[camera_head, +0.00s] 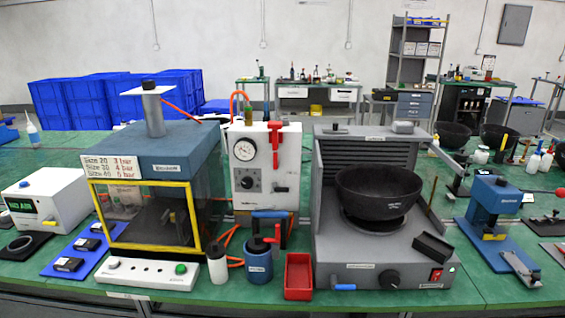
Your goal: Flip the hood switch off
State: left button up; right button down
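A grey hood unit (322,215) with side walls and a back panel stands right of centre on the green bench. A small red rocker switch (436,275) sits at the right end of its front panel. It is too small to tell which way it is tipped. A black knob (389,279) is on the same panel, left of the switch. A large black bowl (379,193) rests inside the hood. Neither of my grippers is in view.
A small black tray (433,248) lies on the hood's front right, above the switch. A red bin (298,276) and blue pot (258,262) stand left of the hood. A blue press (494,205) stands to its right. Bench space before the switch is narrow.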

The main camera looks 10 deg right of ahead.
aim_at(436, 274)
jog(key=z, duration=1.5)
